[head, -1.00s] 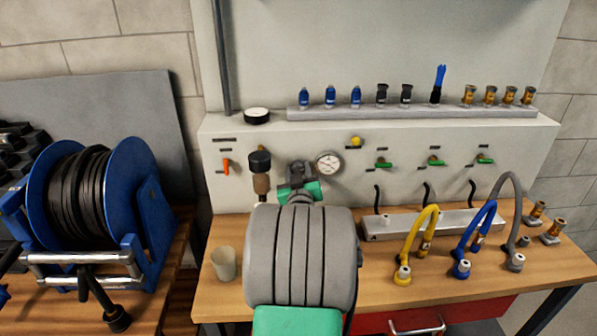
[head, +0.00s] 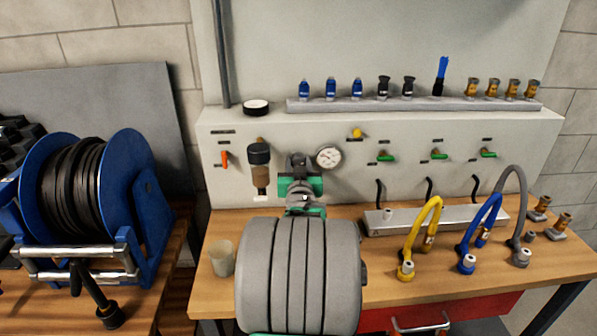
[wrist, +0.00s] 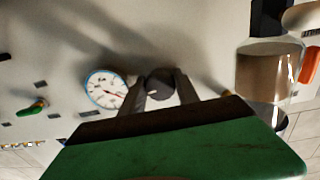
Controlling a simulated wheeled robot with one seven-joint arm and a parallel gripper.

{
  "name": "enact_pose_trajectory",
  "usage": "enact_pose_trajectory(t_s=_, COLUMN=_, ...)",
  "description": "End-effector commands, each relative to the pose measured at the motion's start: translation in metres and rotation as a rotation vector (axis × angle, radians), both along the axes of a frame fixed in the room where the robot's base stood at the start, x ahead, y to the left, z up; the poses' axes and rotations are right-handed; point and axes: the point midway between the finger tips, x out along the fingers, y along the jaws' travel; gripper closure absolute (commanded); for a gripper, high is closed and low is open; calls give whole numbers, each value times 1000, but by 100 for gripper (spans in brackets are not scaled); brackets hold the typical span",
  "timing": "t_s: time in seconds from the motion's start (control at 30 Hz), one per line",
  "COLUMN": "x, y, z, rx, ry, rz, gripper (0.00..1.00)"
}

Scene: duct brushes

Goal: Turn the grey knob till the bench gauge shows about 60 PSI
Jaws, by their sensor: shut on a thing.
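The grey knob (wrist: 160,84) sits on the pale panel in the wrist view, between my two fingertips. My gripper (wrist: 158,90) is shut on it; the fingers touch its sides. In the head view my gripper (head: 297,160) reaches the panel just left of the gauge and hides the knob. The bench gauge (head: 329,157) is a round white dial, also in the wrist view (wrist: 105,89), where it looks upside down beside the knob.
A filter unit with a dark cap (head: 259,153) hangs close left of my gripper. An orange lever (head: 225,158) and green valves (head: 386,157) are on the panel. A beige cup (head: 222,258) and coloured hoses (head: 421,232) stand on the bench.

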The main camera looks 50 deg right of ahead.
Motion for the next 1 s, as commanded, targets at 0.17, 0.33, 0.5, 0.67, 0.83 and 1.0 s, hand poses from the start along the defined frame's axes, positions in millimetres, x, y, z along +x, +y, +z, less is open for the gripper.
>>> enact_pose_trajectory(t_s=0.17, x=0, y=0, z=-5, rx=81, ry=-94, rz=0, gripper=100)
enact_pose_trajectory(t_s=0.33, x=0, y=0, z=-4, rx=147, ry=-170, rz=0, gripper=100)
enact_pose_trajectory(t_s=0.5, x=0, y=0, z=-2, rx=191, ry=-219, rz=0, gripper=100)
enact_pose_trajectory(t_s=0.67, x=0, y=0, z=-1, rx=212, ry=-240, rz=0, gripper=100)
enact_pose_trajectory(t_s=0.83, x=0, y=0, z=0, rx=216, ry=-243, rz=0, gripper=100)
enact_pose_trajectory(t_s=1.0, x=0, y=0, z=0, rx=216, ry=-243, rz=0, gripper=100)
